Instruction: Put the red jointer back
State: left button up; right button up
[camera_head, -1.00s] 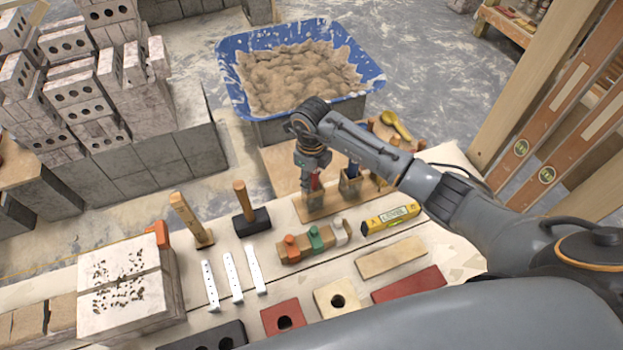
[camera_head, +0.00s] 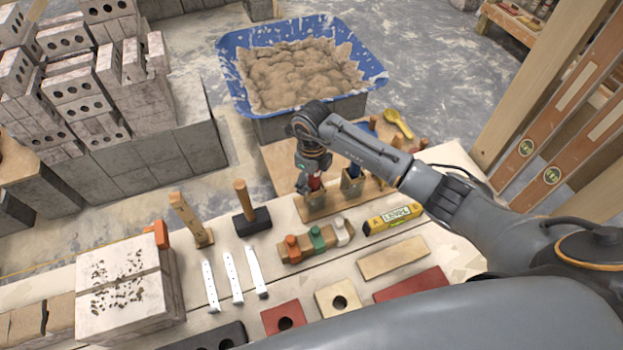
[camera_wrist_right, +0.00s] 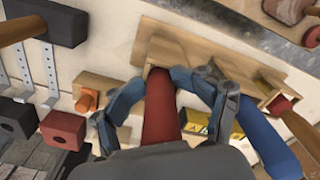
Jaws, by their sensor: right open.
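The red jointer shows in the wrist view as a red handle (camera_wrist_right: 160,108). Its far end meets a slot in the wooden rack (camera_wrist_right: 205,50); its metal part is hidden. In the head view the red handle (camera_head: 315,183) shows beside the fingers, above the rack (camera_head: 322,209). My right gripper (camera_wrist_right: 160,82) is open, with one finger on each side of the red handle and gaps beside it. The gripper also shows in the head view (camera_head: 306,184). My left gripper is out of view.
A blue-handled tool (camera_wrist_right: 265,138) stands close beside in the same rack. A hammer (camera_head: 251,220), a yellow level (camera_head: 393,218) and a block with coloured pegs (camera_head: 315,240) lie in front. A blue mortar tub (camera_head: 376,76) stands behind.

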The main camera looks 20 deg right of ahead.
jog(key=shift+s+d+f, duration=0.15)
jog(key=shift+s+f, duration=0.2)
jog(key=shift+f, duration=0.1)
jog(key=shift+r, duration=0.2)
jog(key=r, duration=1.2)
jog(key=shift+w+r, duration=0.25)
jog(key=shift+w, duration=0.05)
